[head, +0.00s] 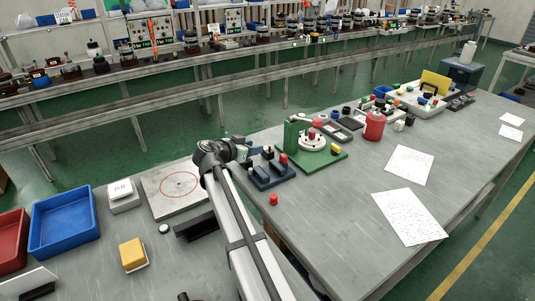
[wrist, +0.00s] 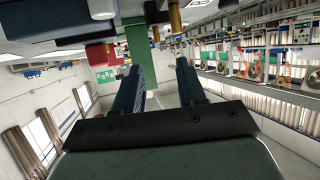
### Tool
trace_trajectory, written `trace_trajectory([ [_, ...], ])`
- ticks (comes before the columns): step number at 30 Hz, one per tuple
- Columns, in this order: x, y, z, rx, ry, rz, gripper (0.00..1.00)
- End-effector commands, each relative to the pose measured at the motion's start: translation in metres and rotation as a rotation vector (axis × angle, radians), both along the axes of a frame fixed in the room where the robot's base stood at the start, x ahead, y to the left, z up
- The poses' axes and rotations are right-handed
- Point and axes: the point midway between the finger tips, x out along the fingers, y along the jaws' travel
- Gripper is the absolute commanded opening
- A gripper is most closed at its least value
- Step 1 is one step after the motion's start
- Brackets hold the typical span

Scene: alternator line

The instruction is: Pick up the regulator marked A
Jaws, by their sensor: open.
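My gripper (head: 243,152) is at the end of my arm, left of a dark blue fixture (head: 272,174) with small upright parts, one of them red-topped. In the wrist view my gripper (wrist: 158,68) has its two dark fingers apart with nothing between them. I cannot read a letter A on any part, so I cannot tell which is the regulator. The wrist view is turned upside down; a dark blue body (wrist: 45,22), a gold-coloured pin (wrist: 175,18) and a green upright (wrist: 138,48) show near its top.
A green fixture (head: 333,158) stands right of the blue one. A small red part (head: 273,200) lies in front. A red bottle (head: 375,125) and papers (head: 409,215) are farther right. A blue bin (head: 62,222), a yellow block (head: 132,252) and a red-circled plate (head: 160,202) are left.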

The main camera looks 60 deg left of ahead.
Motion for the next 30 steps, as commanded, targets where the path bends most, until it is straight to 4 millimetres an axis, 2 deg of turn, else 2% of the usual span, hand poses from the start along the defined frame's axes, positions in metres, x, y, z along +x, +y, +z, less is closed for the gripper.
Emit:
trace_trajectory([
  [3,0.017,0.007,-0.007,0.000,0.000,-0.001,0.40],
  [13,0.034,0.010,-0.017,-0.001,0.001,-0.001,0.40],
  [22,0.066,0.019,-0.035,-0.001,0.001,-0.001,0.40],
  [30,0.069,0.020,-0.037,0.000,0.001,0.000,0.40],
])
